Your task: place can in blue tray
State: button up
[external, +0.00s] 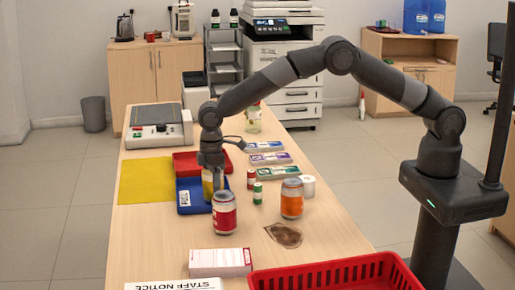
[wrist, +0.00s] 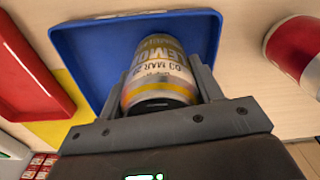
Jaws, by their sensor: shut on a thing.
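A can (wrist: 160,72) with a yellow, white and grey label reading "LEMO" sits between the two fingers of my gripper (wrist: 167,84), which is shut on it. In the external view the same yellow can (external: 208,187) hangs below my gripper (external: 211,172) at the right part of the blue tray (external: 190,208). The blue tray (wrist: 85,55) lies behind the can in the wrist view and looks otherwise empty. I cannot tell whether the can touches the tray's floor.
A red tray (external: 187,161) and a yellow mat (external: 145,180) adjoin the blue tray. A red jar (external: 224,213) stands just in front, an orange jar (external: 291,199) to the right. Small cans (external: 257,193) stand between. A red basket (external: 330,277) is at the near end.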

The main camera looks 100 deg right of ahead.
jog(key=o, duration=1.2)
jog(key=shift+f, duration=0.1)
